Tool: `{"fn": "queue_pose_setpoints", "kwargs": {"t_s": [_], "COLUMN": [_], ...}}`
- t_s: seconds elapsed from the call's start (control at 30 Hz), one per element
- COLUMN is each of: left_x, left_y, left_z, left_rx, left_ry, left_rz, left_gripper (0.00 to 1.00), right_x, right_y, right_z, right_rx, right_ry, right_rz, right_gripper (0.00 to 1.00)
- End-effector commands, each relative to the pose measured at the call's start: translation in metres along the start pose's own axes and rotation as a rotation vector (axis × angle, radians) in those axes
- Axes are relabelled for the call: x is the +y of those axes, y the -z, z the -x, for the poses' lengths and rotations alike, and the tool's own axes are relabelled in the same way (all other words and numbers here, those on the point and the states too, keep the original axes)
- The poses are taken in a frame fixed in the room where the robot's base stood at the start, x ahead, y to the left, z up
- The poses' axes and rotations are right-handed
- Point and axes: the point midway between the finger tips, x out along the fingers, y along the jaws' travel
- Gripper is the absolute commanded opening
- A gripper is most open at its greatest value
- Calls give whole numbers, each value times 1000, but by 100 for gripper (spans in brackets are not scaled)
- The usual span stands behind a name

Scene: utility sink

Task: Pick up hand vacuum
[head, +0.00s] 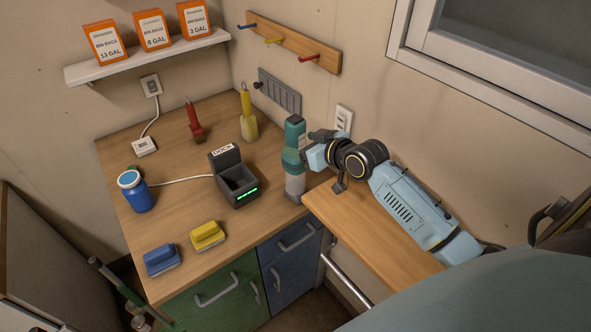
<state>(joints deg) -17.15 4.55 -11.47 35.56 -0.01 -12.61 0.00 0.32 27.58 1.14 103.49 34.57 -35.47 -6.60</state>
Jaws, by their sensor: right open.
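The hand vacuum (294,138), a teal upright body with a clear grey lower part, stands on the wooden counter near its right edge. My right gripper (307,157) is open at the vacuum's right side, level with its middle. The fingers are small and partly hidden here, so I cannot tell whether they touch the vacuum or are around it. A black dock (238,183) with a green light strip and a label sits left of the vacuum, and its cradle looks empty. My left gripper is not in view.
A wooden ledge (365,232) lies under my right arm. The wall behind carries a peg rail (290,42).

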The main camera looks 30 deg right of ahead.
Motion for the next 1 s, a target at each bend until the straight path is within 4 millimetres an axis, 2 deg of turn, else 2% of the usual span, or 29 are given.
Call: {"fn": "queue_pose_setpoints", "kwargs": {"t_s": [0.1, 0.27, 0.57, 0.67, 1.0], "left_x": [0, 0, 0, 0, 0], "left_y": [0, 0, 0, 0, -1], "left_z": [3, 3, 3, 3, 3], "left_rx": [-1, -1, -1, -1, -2], "left_ry": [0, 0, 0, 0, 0], "left_rz": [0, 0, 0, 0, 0], "left_gripper": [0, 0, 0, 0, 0], "right_x": [2, 2, 2, 2, 2], "right_y": [2, 1, 0, 0, 0], "right_z": [-16, -33, -37, -37, -37], "right_rx": [0, 0, -1, -1, -1], "right_ry": [0, 0, 0, 0, -1], "right_rz": [-3, -2, 1, 0, 0], "right_gripper": [67, 67, 67, 57, 12]}}
